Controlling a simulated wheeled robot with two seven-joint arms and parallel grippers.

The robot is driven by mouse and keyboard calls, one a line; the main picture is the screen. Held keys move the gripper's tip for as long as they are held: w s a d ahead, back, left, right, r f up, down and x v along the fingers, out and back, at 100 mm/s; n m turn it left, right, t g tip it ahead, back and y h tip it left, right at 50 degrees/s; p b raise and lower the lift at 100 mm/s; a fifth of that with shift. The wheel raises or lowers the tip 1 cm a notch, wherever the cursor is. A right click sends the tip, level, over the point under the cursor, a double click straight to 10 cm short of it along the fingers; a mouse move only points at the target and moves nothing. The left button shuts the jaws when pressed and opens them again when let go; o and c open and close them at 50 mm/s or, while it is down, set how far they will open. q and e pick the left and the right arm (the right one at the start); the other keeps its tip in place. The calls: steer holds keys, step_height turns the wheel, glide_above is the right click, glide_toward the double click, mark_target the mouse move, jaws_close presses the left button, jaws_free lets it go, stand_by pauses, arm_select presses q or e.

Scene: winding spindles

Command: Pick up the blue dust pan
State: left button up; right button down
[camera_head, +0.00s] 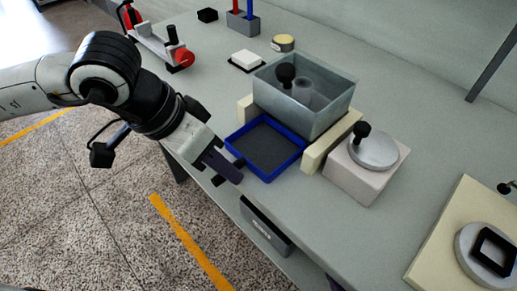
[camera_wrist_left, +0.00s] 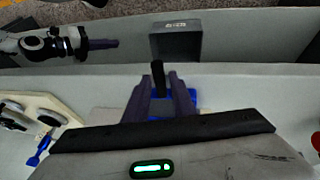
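The blue dust pan (camera_head: 296,157), a square tray with a blue rim and dark inside, lies on the table between two cream blocks, in front of a see-through grey box. Its short black handle points toward the table's front edge. My left gripper (camera_head: 228,174) is at this handle, fingers pointing down. In the left wrist view, the black handle (camera_wrist_left: 158,72) stands between the two dark purple fingers (camera_wrist_left: 160,88), with a small gap seeming to show beside it. Blue parts of the pan show behind the fingers. My right gripper (camera_wrist_left: 104,44) appears side-on there, its opening unclear.
The see-through box (camera_head: 322,112) holds dark and grey pieces. A pale block with a round metal lid (camera_head: 374,150) stands to its right. A cream board (camera_head: 450,222) lies at the lower right. A red-and-white device (camera_head: 165,45) is at the upper left. A grey bin (camera_head: 266,225) hangs below the front edge.

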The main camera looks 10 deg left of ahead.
arm_select(q)
jaws_close()
steer(key=shift+r, duration=0.1)
